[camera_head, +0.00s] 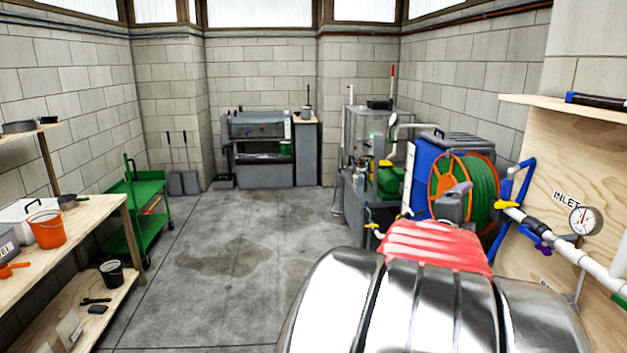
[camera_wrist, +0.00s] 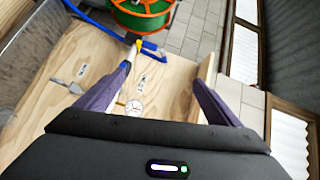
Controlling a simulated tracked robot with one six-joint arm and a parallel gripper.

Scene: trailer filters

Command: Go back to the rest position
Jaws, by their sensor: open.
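My gripper (camera_wrist: 160,92) is open in the wrist view, its two purple-grey fingers spread wide with nothing between them. Past the fingers are a plywood panel (camera_wrist: 92,65) and a round pressure gauge (camera_wrist: 134,107). In the head view, my silver and red arm fills the lower middle. A small purple-grey part of my gripper shows above the red section, in front of the hose reel (camera_head: 482,190). The plywood panel (camera_head: 590,170) with the gauge (camera_head: 583,220) and white pipe stands at the right.
A wooden bench (camera_head: 100,222) with an orange bucket (camera_head: 46,229) is at the left. A green cart (camera_head: 137,225) stands behind it. A shelf (camera_head: 565,107) juts from the right panel. A grey workbench (camera_head: 275,174) is at the back. The middle floor (camera_head: 235,260) is clear.

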